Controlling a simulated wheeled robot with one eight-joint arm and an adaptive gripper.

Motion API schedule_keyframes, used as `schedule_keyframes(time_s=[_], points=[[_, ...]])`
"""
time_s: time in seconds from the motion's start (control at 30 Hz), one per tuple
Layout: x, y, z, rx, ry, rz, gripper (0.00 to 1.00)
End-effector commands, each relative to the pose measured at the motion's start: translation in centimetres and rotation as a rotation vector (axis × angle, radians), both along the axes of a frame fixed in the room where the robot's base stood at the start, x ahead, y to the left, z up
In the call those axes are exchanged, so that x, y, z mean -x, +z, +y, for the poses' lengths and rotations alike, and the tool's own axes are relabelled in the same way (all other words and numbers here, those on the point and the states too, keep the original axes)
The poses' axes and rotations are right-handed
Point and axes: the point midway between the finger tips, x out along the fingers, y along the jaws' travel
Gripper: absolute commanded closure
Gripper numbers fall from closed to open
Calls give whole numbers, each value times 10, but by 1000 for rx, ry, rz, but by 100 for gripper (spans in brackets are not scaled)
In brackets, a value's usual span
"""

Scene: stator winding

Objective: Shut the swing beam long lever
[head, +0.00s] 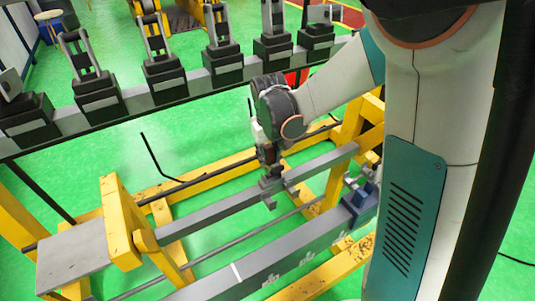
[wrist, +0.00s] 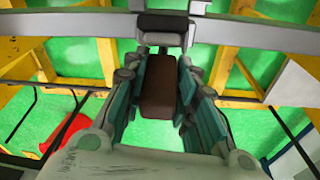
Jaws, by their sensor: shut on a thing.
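The swing beam (head: 215,207) is a long grey bar across the yellow frame in the head view. It also runs across the top of the wrist view (wrist: 255,35). My gripper (head: 270,182) points down at the beam, at a small grey bracket on it. In the wrist view my gripper (wrist: 160,48) has its teal-sided fingers closed in towards a dark block (wrist: 163,24) at the beam. A brown block (wrist: 159,85) shows between the fingers. My gripper is shut on the lever, which is mostly hidden by the fingers.
A second grey beam (head: 225,280) runs parallel in front, with a blue clamp (head: 360,202) at its right. Yellow frame posts (head: 122,225) stand around. A rail with several black-based clamps (head: 165,80) lies behind. The green floor (head: 205,150) shows between.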

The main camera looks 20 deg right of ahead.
Motion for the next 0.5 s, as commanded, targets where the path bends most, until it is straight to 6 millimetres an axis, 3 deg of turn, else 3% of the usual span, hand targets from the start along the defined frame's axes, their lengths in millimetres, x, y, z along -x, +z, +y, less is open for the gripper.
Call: schedule_keyframes(time_s=[0.5], points=[[38, -5, -8, -91, -3, -456, 100]])
